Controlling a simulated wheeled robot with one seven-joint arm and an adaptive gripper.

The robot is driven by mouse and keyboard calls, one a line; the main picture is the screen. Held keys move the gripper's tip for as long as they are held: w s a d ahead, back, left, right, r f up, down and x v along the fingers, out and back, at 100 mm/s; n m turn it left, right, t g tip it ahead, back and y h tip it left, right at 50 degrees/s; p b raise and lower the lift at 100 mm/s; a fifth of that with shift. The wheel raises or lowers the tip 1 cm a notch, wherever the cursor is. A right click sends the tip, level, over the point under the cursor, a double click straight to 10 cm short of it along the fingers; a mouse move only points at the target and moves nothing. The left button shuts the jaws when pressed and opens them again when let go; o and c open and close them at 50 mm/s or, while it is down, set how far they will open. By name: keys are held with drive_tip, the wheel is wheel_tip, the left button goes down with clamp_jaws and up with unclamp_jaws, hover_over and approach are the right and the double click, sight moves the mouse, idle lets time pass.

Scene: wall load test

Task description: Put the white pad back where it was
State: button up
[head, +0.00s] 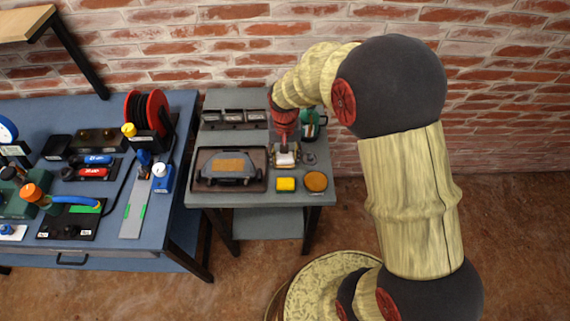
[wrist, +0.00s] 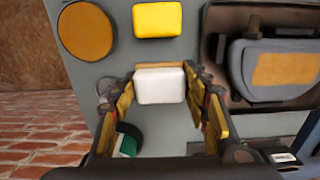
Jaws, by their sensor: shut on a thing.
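The white pad (head: 285,160) is at the small grey table, between my gripper's fingers. In the wrist view the white pad (wrist: 159,87) shows as a rounded block. My gripper (head: 285,150) points down over the right part of the table. In the wrist view its gripper fingers (wrist: 160,92) stand on both sides of the pad and are shut on it. A thin tan edge shows just behind the pad. I cannot tell whether the pad touches the surface below.
On the grey table (head: 213,200), a yellow block (head: 286,184) and a round orange-brown pad (head: 316,181) lie along the front. A dark tray (head: 198,180) with a grey device is left. A dark slotted rack (head: 235,117) and a green container (head: 310,125) stand behind. A blue bench (head: 180,215) adjoins.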

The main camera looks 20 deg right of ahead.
sight(285, 163)
drive_tip(key=shift+w+d+f, duration=0.15)
drive_tip(key=shift+w+f, duration=0.2)
drive_tip(key=shift+f, duration=0.15)
drive_tip(key=shift+w+f+b, duration=0.1)
drive_tip(key=shift+f+b, duration=0.5)
drive_tip(key=shift+f, duration=0.95)
drive_tip(key=shift+f, duration=0.15)
drive_tip(key=o, duration=1.4)
drive_tip(key=shift+o, duration=0.2)
